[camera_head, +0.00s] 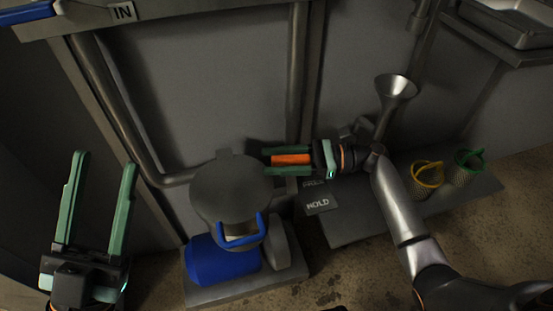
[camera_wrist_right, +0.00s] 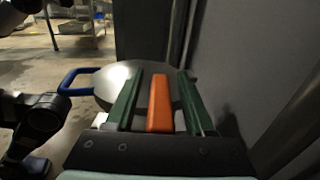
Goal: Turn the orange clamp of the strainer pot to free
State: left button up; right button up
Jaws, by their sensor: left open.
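The strainer pot (camera_head: 232,190) has a round grey lid and a blue handle (camera_head: 240,231). The lid (camera_wrist_right: 112,80) and handle (camera_wrist_right: 82,78) also show in the right wrist view. The orange clamp (camera_head: 291,160) sticks out from the lid's right side. My right gripper (camera_head: 268,160) lies along the clamp with one green finger on each side. In the right wrist view the orange clamp (camera_wrist_right: 159,105) stands between the fingers, with gaps visible on both sides, so the gripper looks open. My left gripper (camera_head: 105,160) is open and empty at the left, apart from the pot.
A blue motor-like body (camera_head: 222,262) sits below the pot on a grey base. A grey plate marked HOLD (camera_head: 320,204), a metal funnel (camera_head: 396,88), a yellow-handled basket (camera_head: 424,187) and a green-handled basket (camera_head: 466,172) are to the right. Vertical pipes (camera_head: 297,70) and wall panels stand behind.

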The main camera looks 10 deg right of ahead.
grip_shut()
dwell(0.4)
jog(key=shift+s+n+g, duration=0.2)
jog(key=shift+n+g, duration=0.6)
jog(key=shift+g, duration=0.5)
jog(key=shift+o, duration=0.3)
grip_release()
